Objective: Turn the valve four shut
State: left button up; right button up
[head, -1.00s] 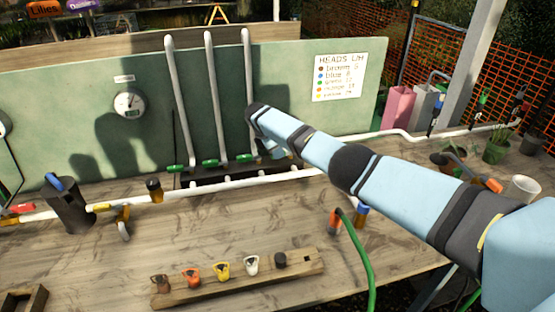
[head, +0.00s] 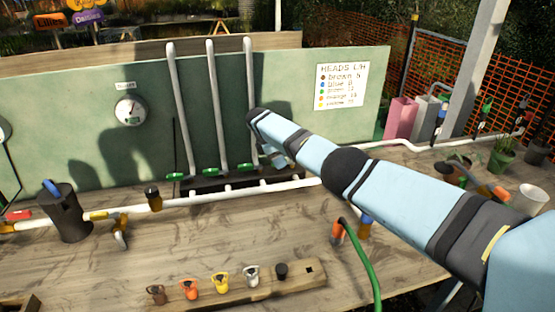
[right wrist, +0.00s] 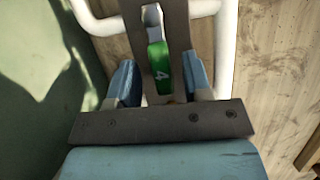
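My right gripper (right wrist: 162,82) is open there, with one blue finger on each side of the handle and a visible space to each. Whether a finger touches the handle I cannot tell. In the head view my right gripper (head: 280,158) is at the right end of the row of green valve handles (head: 210,171), and it hides valve four. My left gripper is not in view.
White riser pipes (head: 216,110) stand against the green board (head: 70,130), close left of my right gripper. A white pipe (head: 200,198) runs along the bench in front. A wooden rack (head: 235,294) with coloured heads and a green hose (head: 366,255) are nearer.

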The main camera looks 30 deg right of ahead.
jog(key=shift+a, duration=0.1)
jog(key=shift+a+r, duration=0.1)
jog(key=shift+r, duration=0.15)
jog(key=v, duration=1.3)
jog(key=shift+r, duration=0.1)
